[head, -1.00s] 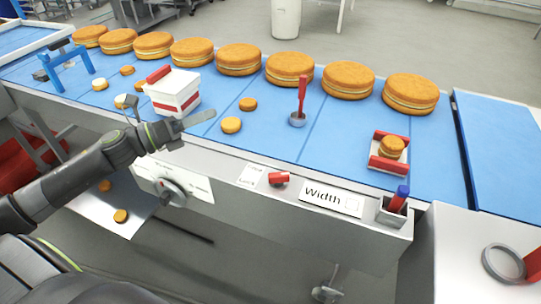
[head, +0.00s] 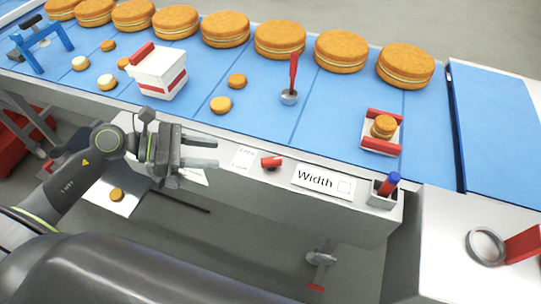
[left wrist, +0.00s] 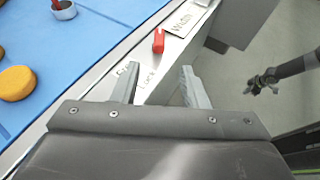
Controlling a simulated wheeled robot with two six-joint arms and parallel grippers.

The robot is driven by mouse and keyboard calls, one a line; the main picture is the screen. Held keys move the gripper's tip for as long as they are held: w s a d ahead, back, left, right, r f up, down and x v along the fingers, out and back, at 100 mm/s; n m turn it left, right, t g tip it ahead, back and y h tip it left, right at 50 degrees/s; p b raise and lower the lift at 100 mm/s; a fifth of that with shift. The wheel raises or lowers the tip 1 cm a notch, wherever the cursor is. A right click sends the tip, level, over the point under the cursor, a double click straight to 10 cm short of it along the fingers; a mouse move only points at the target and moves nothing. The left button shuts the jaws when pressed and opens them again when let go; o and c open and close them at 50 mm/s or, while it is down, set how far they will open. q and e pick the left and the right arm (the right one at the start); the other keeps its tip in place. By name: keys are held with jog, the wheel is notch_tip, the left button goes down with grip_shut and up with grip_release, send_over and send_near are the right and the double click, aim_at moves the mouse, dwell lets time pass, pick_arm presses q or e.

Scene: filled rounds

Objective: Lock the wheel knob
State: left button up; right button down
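A small red knob (head: 271,162) sticks out of the pale front rail, beside a label (head: 244,158) with two short words. In the left wrist view the red knob (left wrist: 158,41) stands beyond my fingertips, and "Lock" is partly readable on the label. My left gripper (head: 217,154) is open and empty, left of the label and apart from the knob. It also shows open in the left wrist view (left wrist: 158,80). The round dial on the front panel is hidden behind my left gripper; a strip of its plate (head: 196,176) shows. My right gripper (left wrist: 264,80) appears small at the right of the wrist view; its finger state is unclear.
Right of the knob are a "Width" sign (head: 322,182) and a small holder (head: 381,198) with a red and blue piece. The blue conveyor (head: 330,110) behind carries large round cakes and a white box (head: 158,75). A grey ring (head: 486,246) lies on the right-hand table.

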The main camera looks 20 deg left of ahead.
aim_at(269, 159)
pick_arm(q)
jog(key=p+x, duration=0.3)
jog(key=x, duration=1.1)
jog(key=shift+w+d, duration=0.3)
jog(key=shift+w+d+f+p, duration=0.25)
jog(key=shift+d+p, duration=0.1)
jog(key=shift+d, duration=0.1)
grip_shut()
